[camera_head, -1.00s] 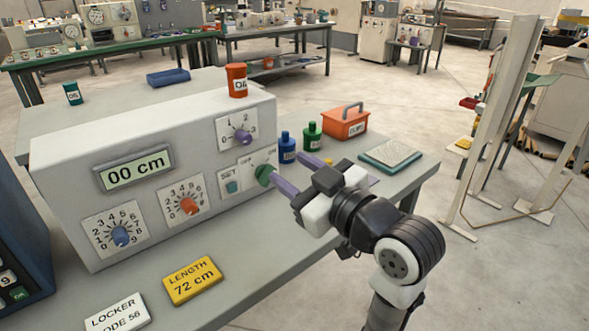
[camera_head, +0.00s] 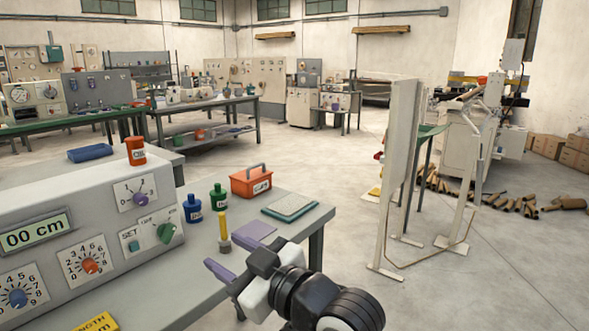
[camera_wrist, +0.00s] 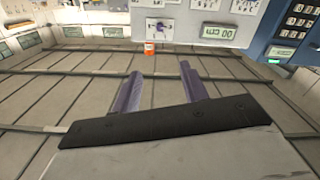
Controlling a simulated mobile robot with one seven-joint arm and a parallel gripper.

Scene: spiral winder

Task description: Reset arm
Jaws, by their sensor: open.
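My gripper (camera_head: 238,257) is open and empty, with its purple fingers apart, to the right of the grey control box (camera_head: 80,207). A gap shows between it and the green knob (camera_head: 166,233) on the box. The fingers also show in the wrist view (camera_wrist: 162,88) with nothing between them. The box has a display (camera_head: 35,239) reading 00 cm, an orange knob (camera_head: 91,266), a blue knob (camera_head: 18,298) and a purple knob (camera_head: 140,198).
Blue (camera_head: 192,208) and green (camera_head: 218,196) bottles, an orange box (camera_head: 251,182) and a green-edged pad (camera_head: 290,207) stand on the table. A small yellow-topped item (camera_head: 224,232) is just beyond my gripper. A pale panel frame (camera_head: 402,155) stands to the right on open floor.

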